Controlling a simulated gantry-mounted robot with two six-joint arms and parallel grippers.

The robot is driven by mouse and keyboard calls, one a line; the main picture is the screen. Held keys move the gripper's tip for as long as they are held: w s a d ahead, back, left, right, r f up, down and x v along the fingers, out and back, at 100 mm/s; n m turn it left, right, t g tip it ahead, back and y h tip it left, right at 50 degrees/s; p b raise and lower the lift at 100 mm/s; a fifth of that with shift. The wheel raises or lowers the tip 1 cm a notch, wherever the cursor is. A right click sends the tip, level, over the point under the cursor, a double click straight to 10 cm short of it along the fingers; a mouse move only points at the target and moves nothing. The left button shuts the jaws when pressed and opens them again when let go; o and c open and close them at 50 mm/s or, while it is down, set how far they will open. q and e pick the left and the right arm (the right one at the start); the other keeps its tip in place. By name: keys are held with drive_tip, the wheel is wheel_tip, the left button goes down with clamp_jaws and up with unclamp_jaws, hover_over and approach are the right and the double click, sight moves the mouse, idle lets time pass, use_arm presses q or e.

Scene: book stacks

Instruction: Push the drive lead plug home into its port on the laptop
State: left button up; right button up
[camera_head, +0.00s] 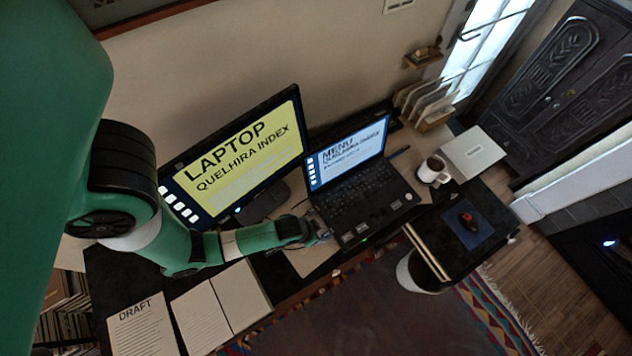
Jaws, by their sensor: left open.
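The black laptop (372,207) stands open on the dark desk, its lit screen reading MENU. My left arm reaches in from the left, and my left gripper (325,235) is at the laptop's left side, near its front left corner. The gripper is open, though its fingers are small and dark here. I cannot make out the drive lead plug or the port; they are hidden by the gripper or too small to tell. My right gripper is not in view.
A large monitor (245,158) reading LAPTOP stands left of the laptop. A white mug (434,174) is at its right. An open book (222,306) and a DRAFT sheet (142,330) lie at front left. A red and black mouse (468,221) sits on a blue mat (462,236).

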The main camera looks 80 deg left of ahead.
use_arm(q)
drive_tip(key=shift+v, duration=0.95)
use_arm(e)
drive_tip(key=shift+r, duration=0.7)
